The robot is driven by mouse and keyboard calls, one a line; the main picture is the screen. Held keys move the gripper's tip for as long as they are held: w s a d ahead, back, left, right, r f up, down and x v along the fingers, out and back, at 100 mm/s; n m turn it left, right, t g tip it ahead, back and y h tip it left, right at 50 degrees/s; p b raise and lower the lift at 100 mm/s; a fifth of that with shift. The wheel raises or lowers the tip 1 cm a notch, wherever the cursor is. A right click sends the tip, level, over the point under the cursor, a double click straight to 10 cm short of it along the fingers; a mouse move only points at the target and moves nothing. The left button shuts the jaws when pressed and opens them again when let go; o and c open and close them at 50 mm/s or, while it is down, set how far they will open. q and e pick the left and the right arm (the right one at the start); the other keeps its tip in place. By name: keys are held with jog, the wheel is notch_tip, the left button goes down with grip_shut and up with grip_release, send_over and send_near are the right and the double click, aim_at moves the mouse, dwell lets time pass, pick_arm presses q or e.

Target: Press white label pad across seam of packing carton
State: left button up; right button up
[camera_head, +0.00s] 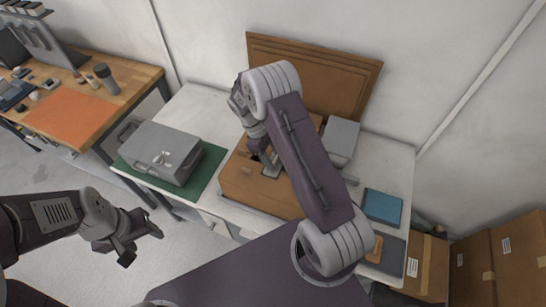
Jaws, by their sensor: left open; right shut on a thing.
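The brown packing carton (255,188) stands on the white table, partly hidden behind my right arm. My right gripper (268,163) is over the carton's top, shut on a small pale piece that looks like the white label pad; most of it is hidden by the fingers. I cannot tell whether it touches the carton. A small pale patch shows on the carton's top just left of the fingers. My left gripper (138,246) is open and empty, in front of the table at lower left, well away from the carton.
A grey case (161,150) sits on a green mat (207,172) left of the carton. A grey box (342,138) stands behind right, and a blue box (382,206) at right. A brown panel (310,65) leans at the wall. A wooden bench (140,83) is at left.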

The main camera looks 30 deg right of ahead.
jog(key=shift+f, duration=0.15)
jog(key=o, duration=1.1)
jog(key=shift+o, duration=0.8)
jog(key=b+v, duration=0.1)
jog(key=v, duration=0.8)
jog(key=shift+w, duration=0.1)
